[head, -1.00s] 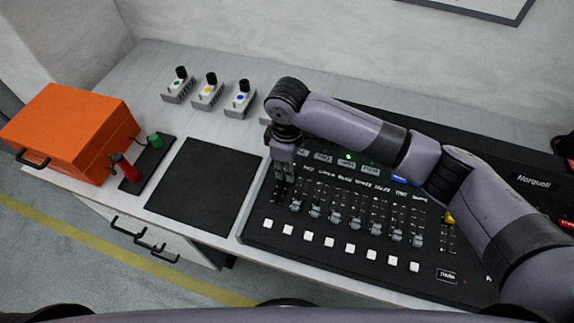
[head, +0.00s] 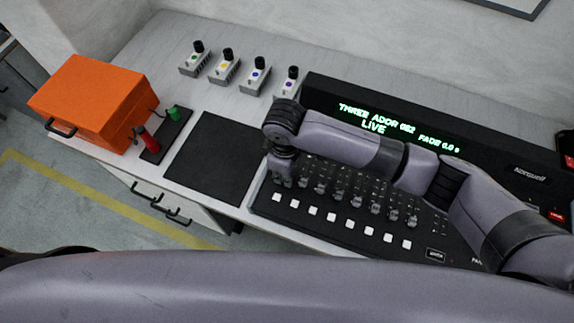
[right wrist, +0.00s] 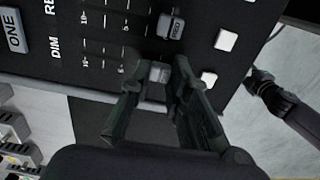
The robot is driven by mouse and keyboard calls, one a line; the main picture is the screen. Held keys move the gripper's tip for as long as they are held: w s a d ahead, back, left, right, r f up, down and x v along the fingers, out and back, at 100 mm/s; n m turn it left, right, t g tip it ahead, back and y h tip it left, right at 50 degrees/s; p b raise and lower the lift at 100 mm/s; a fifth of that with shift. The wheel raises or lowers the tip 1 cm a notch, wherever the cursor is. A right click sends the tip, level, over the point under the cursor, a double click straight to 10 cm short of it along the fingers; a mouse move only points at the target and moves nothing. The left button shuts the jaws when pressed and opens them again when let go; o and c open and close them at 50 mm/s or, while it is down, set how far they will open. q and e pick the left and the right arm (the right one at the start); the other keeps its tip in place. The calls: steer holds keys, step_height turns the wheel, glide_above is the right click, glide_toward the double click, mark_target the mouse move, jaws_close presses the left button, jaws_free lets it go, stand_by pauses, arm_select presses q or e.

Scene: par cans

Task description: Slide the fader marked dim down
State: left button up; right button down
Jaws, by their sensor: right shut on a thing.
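The black lighting console (head: 345,238) stands on the bench with a row of faders. My right gripper (head: 281,182) is over the leftmost fader column, near its lower end. In the right wrist view its two dark fingers (right wrist: 160,80) are shut on the sides of a small grey fader cap (right wrist: 159,72). This cap is in line with the printed label DIM (right wrist: 56,47). In the head view the fingers and wrist hide most of this fader. The cap marked RED (right wrist: 171,27) is in the adjacent column, close to the fingers. My left gripper is out of view.
White buttons (head: 330,216) line the front of the console, close below the faders. A lit display (head: 385,129) is at the back. Left of the console are a black mat (head: 212,158), an orange case (head: 92,102) and several small knob boxes (head: 254,82).

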steer(key=shift+s+a, duration=0.1)
steer(key=shift+s, duration=0.05)
steer(key=c, duration=1.5)
jaws_free()
step_height(320, 180, up, 12)
steer(key=shift+r, duration=0.1)
